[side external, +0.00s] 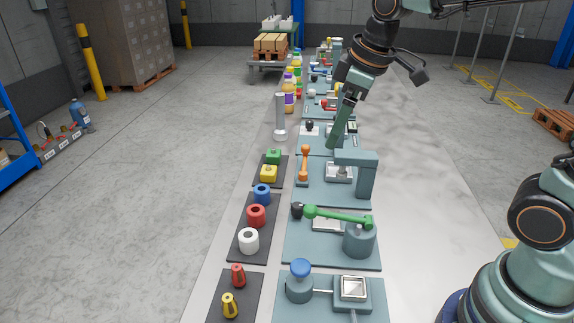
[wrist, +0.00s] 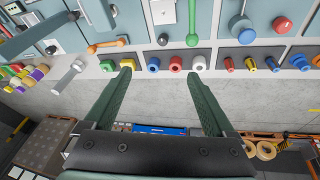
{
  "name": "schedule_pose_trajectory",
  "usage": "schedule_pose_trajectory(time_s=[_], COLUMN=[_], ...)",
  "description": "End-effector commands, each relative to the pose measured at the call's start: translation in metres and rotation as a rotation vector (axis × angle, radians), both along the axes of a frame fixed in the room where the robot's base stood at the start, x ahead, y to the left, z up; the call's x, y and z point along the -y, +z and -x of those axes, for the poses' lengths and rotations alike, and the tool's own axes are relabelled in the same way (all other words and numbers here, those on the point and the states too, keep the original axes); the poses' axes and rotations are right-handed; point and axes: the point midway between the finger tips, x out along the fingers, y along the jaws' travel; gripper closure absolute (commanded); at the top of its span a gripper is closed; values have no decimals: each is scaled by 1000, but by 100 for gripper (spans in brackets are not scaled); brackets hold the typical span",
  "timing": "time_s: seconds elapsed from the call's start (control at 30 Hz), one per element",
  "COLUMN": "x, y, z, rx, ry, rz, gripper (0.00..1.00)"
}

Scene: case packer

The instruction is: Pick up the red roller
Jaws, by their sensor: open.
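The red roller (side external: 256,216) is a short, hollow cylinder standing on a dark strip, between a blue roller (side external: 262,194) and a white roller (side external: 249,241). In the wrist view the red roller (wrist: 176,64) shows beyond and between my fingers, with the blue roller (wrist: 153,65) to its left and the white one (wrist: 200,63) to its right. My gripper (side external: 333,145) is above the bench, farther along it than the rollers and to their right in the side view. In the wrist view my gripper (wrist: 158,76) has its green fingers wide apart and nothing between them.
A station with a green lever (side external: 338,216) stands right of the rollers. A teal post with an overhanging arm (side external: 366,178) and an orange lever (side external: 304,164) stand farther back. Red and yellow cones (side external: 237,276) are nearer; green and yellow blocks (side external: 273,157) lie beyond.

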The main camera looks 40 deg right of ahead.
Motion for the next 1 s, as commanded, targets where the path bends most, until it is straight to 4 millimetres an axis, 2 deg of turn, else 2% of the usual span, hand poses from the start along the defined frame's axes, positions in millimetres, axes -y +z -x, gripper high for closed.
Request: schedule_pose_trajectory(time_s=[0.03, 0.27, 0.5, 0.7, 1.0], x=[-6, -35, -69, -93, -105], y=[-4, -27, -72, -114, -144], z=[-13, -63, -107, -129, -137], rx=[-24, -113, -200, -254, -280], ry=[66, 390, 735, 975, 1103], rz=[19, 102, 166, 197, 208], gripper=[11, 11, 11, 11, 11])
